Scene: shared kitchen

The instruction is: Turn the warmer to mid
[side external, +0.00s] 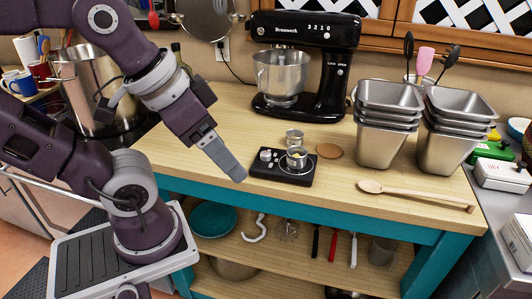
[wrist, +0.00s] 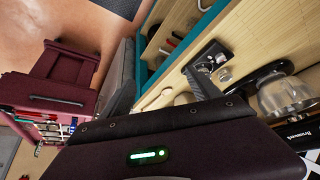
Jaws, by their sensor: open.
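The warmer (side external: 281,176) is a small black box on the wooden counter, with a light knob (side external: 266,155) on its left part and a small metal cup (side external: 296,158) on its round plate. The knob's setting is too small to read. My gripper (side external: 230,168) hangs just left of the warmer, near the counter's front edge, apart from it. In the wrist view the warmer (wrist: 201,57) shows beyond one finger, and the two fingers of my gripper (wrist: 162,88) stand wide apart with nothing between them.
Another small metal cup (side external: 294,137) and a brown round coaster (side external: 330,151) sit behind the warmer. A black stand mixer (side external: 330,60) is at the back. Stacked metal pans (side external: 385,140) and a wooden spoon (side external: 415,194) are to the right. The counter left of the warmer is clear.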

